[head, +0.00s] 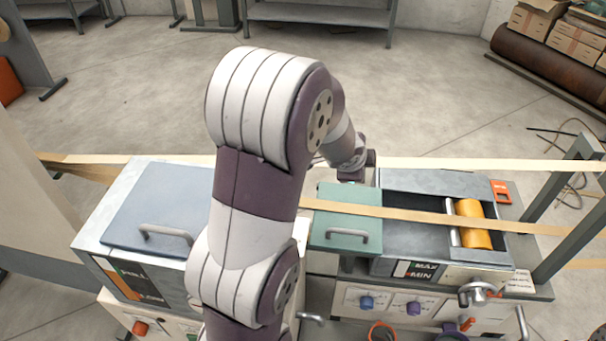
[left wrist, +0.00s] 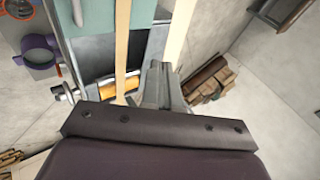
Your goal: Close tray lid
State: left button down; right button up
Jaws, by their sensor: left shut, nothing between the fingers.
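The tray (head: 400,238) is a grey metal trough with MAX and MIN marks on its front. It is uncovered over a yellow roller (head: 473,225). A green lid (head: 340,236) with a grey handle (head: 347,236) lies flat at the tray's left end. My left gripper (head: 352,174) is behind the lid's back edge, partly hidden by its own wrist. In the left wrist view its fingers (left wrist: 157,85) are together and empty, with the green lid (left wrist: 92,22) to their upper left. I cannot tell if they touch anything. My right gripper is not in view.
Tan strips (head: 420,215) run across the machine, one over the lid and tray. A box with a blue-grey lid and handle (head: 165,205) stands left. A crank (head: 478,293) and knobs are on the front. A grey post (head: 570,205) stands right. My arm hides the middle.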

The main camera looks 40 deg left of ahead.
pick_arm(q)
jog(key=w+a+m+t+h, duration=0.1)
jog(key=w+a+m+h, duration=0.15)
jog(key=w+m, duration=0.45)
jog(key=w+a+m+t+h, duration=0.1)
jog(key=w+a+m, duration=0.25)
jog(key=m, duration=0.65)
jog(key=s+a+f+m+g+h, duration=0.2)
jog(key=s+a+f+m+g, duration=0.5)
jog(key=s+a+f+m, duration=0.95)
jog(key=w+d+f+m+p, duration=0.2)
jog(key=w+d+f+p, duration=0.3)
jog(key=w+d+f, duration=0.1)
jog(key=shift+w+d+g, duration=0.3)
jog(key=shift+w+d, duration=0.15)
jog(key=shift+d, duration=0.75)
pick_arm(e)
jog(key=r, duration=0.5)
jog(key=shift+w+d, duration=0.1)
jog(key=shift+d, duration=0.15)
pick_arm(q)
jog(key=shift+m, duration=0.25)
